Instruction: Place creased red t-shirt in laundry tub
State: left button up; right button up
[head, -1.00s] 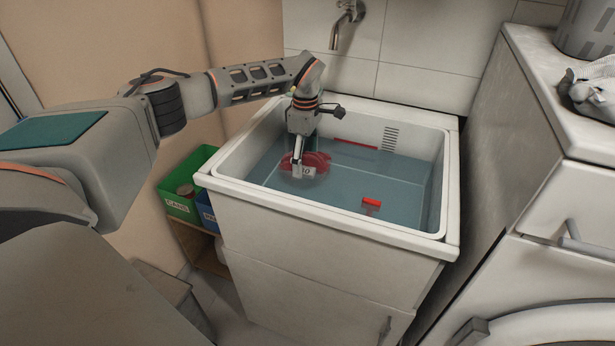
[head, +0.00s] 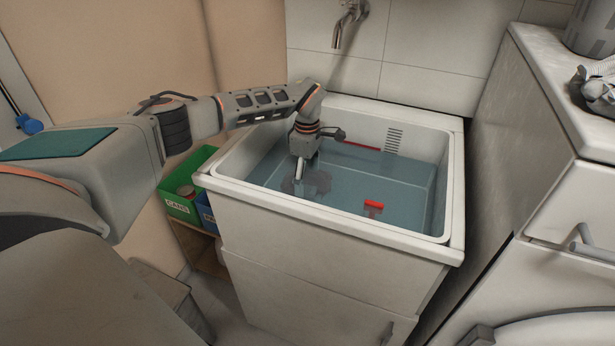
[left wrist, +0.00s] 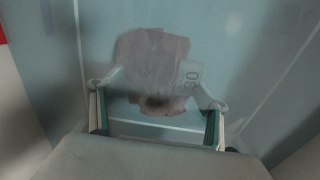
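The laundry tub (head: 330,227) is a white basin on a cabinet, filled with bluish water. My left gripper (head: 299,176) points down into its left part. In the left wrist view my left gripper (left wrist: 154,95) has its two fingers spread wide apart. The creased t-shirt (left wrist: 152,60) shows beyond and between the fingertips as a crumpled, dull reddish patch with a pale printed mark, blurred by the water. In the head view the t-shirt (head: 315,183) looks like a dark grey shape underwater below the gripper. My right gripper is not in view.
A red strip (head: 361,146) and a small red piece (head: 373,204) show in the tub. A tap (head: 344,25) hangs above the back. A green bin (head: 181,194) and a blue bin (head: 206,212) stand left. A white machine with grey cloth (head: 598,92) stands right.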

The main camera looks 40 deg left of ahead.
aim_at(307, 173)
pick_arm(q)
jog(key=o, duration=0.3)
notch_tip(307, 173, up, 12)
jog(key=p, duration=0.2)
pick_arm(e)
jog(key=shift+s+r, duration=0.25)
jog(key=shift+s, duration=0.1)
pick_arm(q)
jog(key=shift+r, duration=0.1)
dwell(0.4)
